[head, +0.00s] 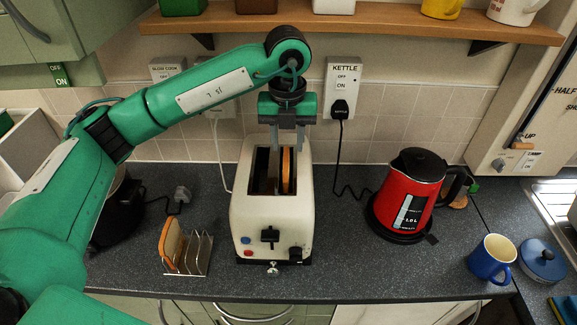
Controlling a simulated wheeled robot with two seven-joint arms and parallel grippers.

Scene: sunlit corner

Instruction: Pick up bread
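A slice of bread (286,172) stands upright in the right slot of the cream toaster (258,215), its brown crust showing. My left gripper (286,150) points down over the back of the toaster. Its two grey fingers are apart, one on each side of the slice's far end, and I cannot tell whether they touch it. Another slice of bread (172,243) leans in the metal toast rack (200,255) left of the toaster. My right gripper does not show.
A red kettle (408,190) stands on its base to the right, with a blue mug (490,258) beyond it. A wooden shelf (350,24) runs above. The counter between toaster and kettle is clear.

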